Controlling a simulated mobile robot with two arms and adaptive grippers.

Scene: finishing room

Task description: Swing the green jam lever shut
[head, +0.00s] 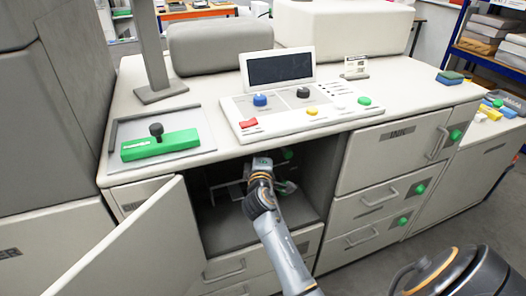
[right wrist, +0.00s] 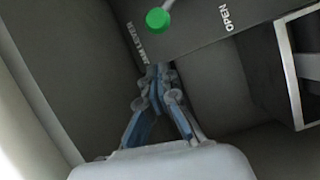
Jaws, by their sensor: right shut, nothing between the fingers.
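The green jam lever shows in the right wrist view as a round green knob (right wrist: 157,19) on a thin pale rod that leaves the top edge. White lettering "JAM LEVER" and "OPEN" is on the dark panel near it. In the head view a bit of green, likely the same knob (head: 287,154), shows inside the open cabinet. My right gripper (right wrist: 157,75) is shut and empty, below the knob and apart from it. My left gripper is in neither view.
The cabinet door (head: 150,245) stands open at the left. A white-framed opening (right wrist: 290,70) is at the right of the wrist view. Drawers (head: 365,205) with green knobs flank the cabinet at the right. A control panel (head: 340,113) and a green block (head: 160,146) are on top.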

